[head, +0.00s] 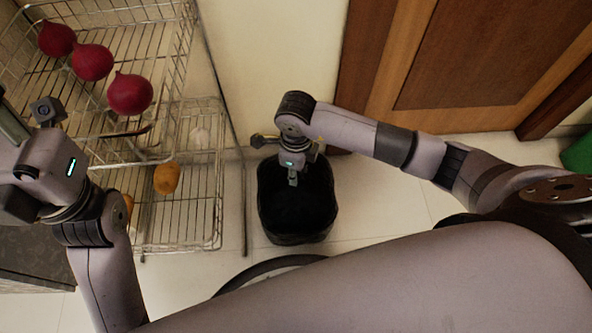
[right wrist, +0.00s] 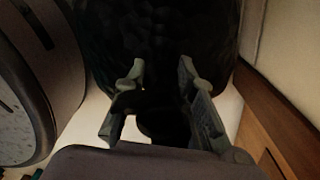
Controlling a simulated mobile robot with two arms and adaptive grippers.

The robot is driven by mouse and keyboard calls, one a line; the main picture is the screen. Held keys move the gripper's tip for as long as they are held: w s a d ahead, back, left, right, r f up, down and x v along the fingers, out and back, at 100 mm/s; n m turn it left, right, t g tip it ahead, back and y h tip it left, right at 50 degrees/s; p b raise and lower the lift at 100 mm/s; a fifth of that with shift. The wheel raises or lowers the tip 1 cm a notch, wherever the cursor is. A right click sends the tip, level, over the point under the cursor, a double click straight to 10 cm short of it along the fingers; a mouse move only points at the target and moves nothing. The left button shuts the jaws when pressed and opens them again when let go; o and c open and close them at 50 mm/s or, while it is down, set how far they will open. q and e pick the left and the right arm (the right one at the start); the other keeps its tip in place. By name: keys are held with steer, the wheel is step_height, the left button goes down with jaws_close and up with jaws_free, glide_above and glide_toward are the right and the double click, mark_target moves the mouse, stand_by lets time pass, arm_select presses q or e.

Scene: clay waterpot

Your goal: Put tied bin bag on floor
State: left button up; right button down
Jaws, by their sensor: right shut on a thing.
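The black bin bag (head: 298,212) hangs or stands upright beside the wire rack, in front of the wall. In the head view my right gripper (head: 293,181) reaches down over its top, shut on the bag. In the right wrist view the dark, crinkled bag (right wrist: 160,45) fills the upper middle, with my two right fingers (right wrist: 163,95) apart on either side of dark material. The knot is too dark to make out. I cannot tell whether the bag's bottom touches the pale tiled floor (head: 385,205). My left gripper (head: 14,160) is cut off at the left edge; its fingertips do not show.
A brown wooden door (head: 480,55) is behind right. A green object (head: 578,155) sits at the right edge. Floor right of the bag is clear.

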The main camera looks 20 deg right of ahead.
steer(key=c, duration=1.8)
jaws_free()
steer(key=shift+f, duration=0.1)
steer(key=o, duration=0.5)
steer(key=shift+c, duration=0.2)
